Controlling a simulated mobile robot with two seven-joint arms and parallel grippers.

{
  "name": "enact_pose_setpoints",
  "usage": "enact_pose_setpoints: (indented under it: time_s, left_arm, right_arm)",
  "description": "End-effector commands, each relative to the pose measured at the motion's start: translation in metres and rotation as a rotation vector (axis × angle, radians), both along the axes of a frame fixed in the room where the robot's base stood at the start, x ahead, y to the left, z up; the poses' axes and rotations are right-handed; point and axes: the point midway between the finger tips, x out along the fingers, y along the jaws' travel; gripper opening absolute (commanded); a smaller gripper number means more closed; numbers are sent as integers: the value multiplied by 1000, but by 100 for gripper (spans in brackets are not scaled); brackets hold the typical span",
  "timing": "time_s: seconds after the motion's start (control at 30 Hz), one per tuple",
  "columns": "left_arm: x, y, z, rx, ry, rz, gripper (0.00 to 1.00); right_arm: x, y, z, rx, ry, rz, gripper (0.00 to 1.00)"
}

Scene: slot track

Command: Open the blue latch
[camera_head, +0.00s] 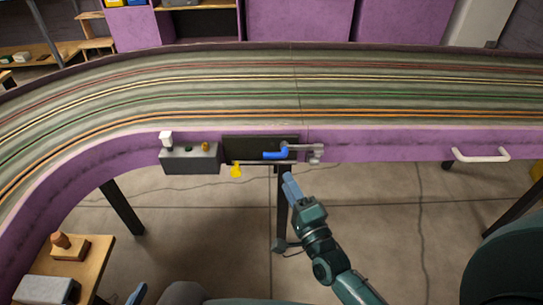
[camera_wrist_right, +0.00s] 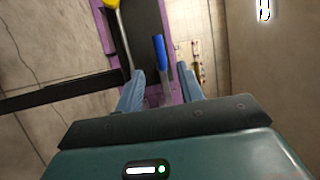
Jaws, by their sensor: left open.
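The blue latch (camera_head: 276,154) is on a dark panel on the purple side of the slot track, with its blue handle pointing left from a grey rod. In the right wrist view the blue handle (camera_wrist_right: 159,48) shows ahead, beyond the fingertips. My right gripper (camera_head: 290,186) is just below the latch, apart from it. In the right wrist view its two fingers (camera_wrist_right: 160,80) are spread, with the latch's grey rod seen between them. My left gripper (camera_head: 136,294) shows only as a blue fingertip at the bottom left; most of it is out of frame.
A grey control box (camera_head: 191,158) is mounted further left. A white handle (camera_head: 481,155) is on the right. A wooden table (camera_head: 92,262) stands bottom left. A dark track leg (camera_head: 284,215) stands behind my right gripper.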

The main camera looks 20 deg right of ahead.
Motion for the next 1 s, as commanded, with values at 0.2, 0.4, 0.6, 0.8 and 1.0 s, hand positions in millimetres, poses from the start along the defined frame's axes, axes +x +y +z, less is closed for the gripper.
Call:
enact_pose_setpoints:
  time_s: [0.2,0.4,0.6,0.8,1.0]
  left_arm:
    - [0,-1,-2,0,1,-1,49]
    - [0,-1,-3,2,-3,-1,49]
    - [1,0,-3,3,-8,0,49]
    - [1,1,-1,4,-12,3,49]
    - [2,2,-1,4,-13,4,49]
  right_arm:
    - [48,6,10,1,-3,-1,38]
    - [81,10,15,-1,-2,0,38]
    - [98,12,18,0,0,0,38]
    - [100,12,18,-1,1,1,38]
    - [100,13,18,-1,1,1,31]
